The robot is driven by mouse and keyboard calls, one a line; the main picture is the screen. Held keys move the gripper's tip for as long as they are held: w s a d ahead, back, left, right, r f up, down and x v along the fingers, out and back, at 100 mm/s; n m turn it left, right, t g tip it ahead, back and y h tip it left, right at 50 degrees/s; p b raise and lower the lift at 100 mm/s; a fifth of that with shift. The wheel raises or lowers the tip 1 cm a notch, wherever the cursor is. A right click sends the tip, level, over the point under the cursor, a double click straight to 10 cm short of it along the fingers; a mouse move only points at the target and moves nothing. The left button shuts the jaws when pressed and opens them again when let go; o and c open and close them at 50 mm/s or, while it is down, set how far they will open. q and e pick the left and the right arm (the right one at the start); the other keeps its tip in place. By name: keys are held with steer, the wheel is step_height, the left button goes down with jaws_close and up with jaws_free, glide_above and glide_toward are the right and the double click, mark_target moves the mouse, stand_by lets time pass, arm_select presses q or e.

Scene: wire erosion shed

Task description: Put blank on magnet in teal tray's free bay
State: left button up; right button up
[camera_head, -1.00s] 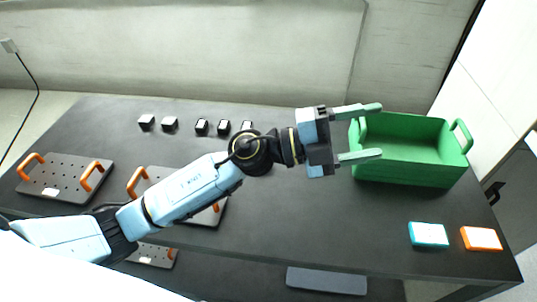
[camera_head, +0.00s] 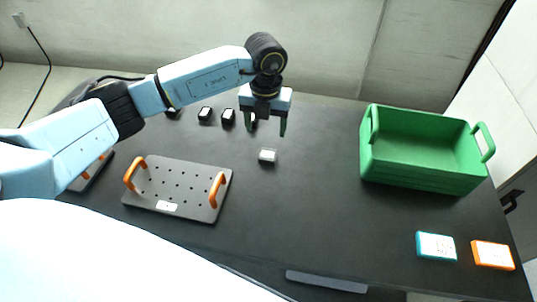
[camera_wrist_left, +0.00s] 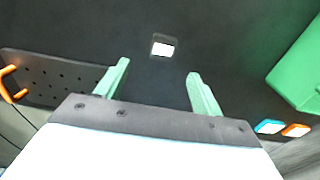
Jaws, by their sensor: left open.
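A small dark block with a pale top (camera_head: 267,156) lies alone on the dark table; it also shows in the wrist view (camera_wrist_left: 163,47). It may be the blank, but I cannot tell whether a magnet is under it. My left gripper (camera_head: 266,128) is open and empty, fingers pointing down, apart from this block and behind it in the head view. In the wrist view the block shows beyond the gap between the fingertips (camera_wrist_left: 159,70). A small teal-edged, white-topped piece (camera_head: 436,246) lies at the front right. I make out no teal tray with bays. My right gripper is not in view.
A green two-handled crate (camera_head: 418,172) stands at the right. An orange-edged piece (camera_head: 492,255) lies beside the teal one. A perforated plate with orange handles (camera_head: 178,188) is at the left. Several small blocks (camera_head: 205,114) stand behind.

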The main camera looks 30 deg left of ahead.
mark_target(268, 154)
arm_select(q)
steer(key=f, duration=1)
steer(key=shift+d, duration=0.3)
steer(key=shift+r, duration=0.1)
steer(key=c, duration=1.3)
